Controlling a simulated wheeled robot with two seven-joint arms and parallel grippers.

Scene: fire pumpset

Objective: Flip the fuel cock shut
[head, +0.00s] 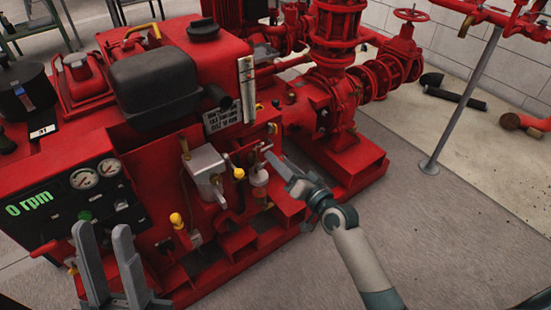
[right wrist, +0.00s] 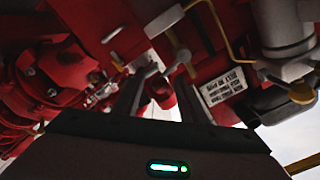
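The fuel cock appears to be the small brass fitting with a short lever (head: 257,150), above a small filter bowl (head: 259,176) on the red engine's side. Its exact lever angle is too small to tell. My right gripper (head: 277,165) is just right of it, fingers pointing toward the engine. In the right wrist view its two fingers (right wrist: 158,88) are apart, with nothing clearly held between them. A brass-coloured lever (right wrist: 181,57) shows just beyond the fingertips; contact cannot be told. My left gripper (head: 108,240) is open and empty at lower left, before the gauge panel.
A grey box (head: 206,165) and yellow-knobbed levers (head: 177,221) sit left of the filter bowl. The black tank (head: 155,85) and a label plate (head: 222,117) are above. Red pump pipework (head: 335,90) stands behind right. The floor (head: 450,230) at right is clear.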

